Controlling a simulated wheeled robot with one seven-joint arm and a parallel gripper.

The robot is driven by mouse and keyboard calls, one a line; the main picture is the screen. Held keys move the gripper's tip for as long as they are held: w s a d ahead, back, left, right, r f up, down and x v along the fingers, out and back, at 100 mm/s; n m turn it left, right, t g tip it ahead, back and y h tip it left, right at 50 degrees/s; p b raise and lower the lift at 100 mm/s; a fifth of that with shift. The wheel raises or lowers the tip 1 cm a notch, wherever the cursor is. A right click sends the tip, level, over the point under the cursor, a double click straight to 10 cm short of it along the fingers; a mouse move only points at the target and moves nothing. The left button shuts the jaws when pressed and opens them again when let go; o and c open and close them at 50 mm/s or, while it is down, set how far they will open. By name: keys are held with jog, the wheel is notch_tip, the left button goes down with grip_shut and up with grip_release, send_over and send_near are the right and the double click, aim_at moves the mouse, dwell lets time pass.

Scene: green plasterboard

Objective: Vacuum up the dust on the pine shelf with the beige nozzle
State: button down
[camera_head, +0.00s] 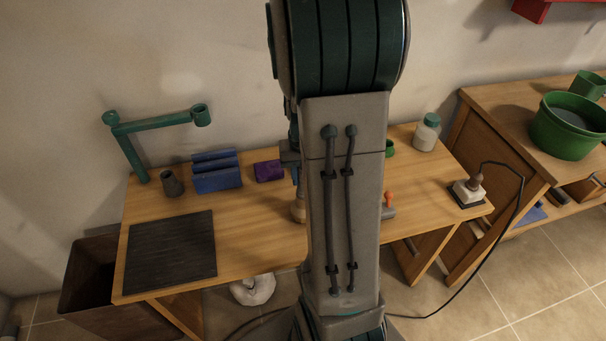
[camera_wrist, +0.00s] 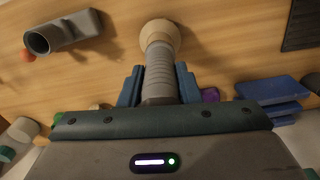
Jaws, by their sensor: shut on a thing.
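The beige nozzle (camera_wrist: 160,36) sits on the end of a grey ribbed hose piece in the wrist view. My gripper (camera_wrist: 158,85) is shut on that grey piece, with a blue finger on each side. The nozzle's mouth points at the pine surface (camera_wrist: 225,50); I cannot tell whether it touches. In the head view my arm hides most of the gripper, and part of the nozzle (camera_head: 298,211) shows beside it over the pine top (camera_head: 260,235). I cannot make out any dust on the wood.
A dark ribbed mat (camera_head: 170,250) lies at the left. Blue blocks (camera_head: 217,175), a grey cup (camera_head: 173,183), a purple block (camera_head: 269,171) and a green bracket (camera_head: 155,124) stand behind. A grey tube-ended tool (camera_wrist: 62,35), jar (camera_head: 427,133) and corded device (camera_head: 467,192) are also near.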

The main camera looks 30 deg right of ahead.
jog(key=shift+r+p, duration=2.75)
jog(key=shift+r, duration=0.8)
jog(key=shift+f, duration=0.1)
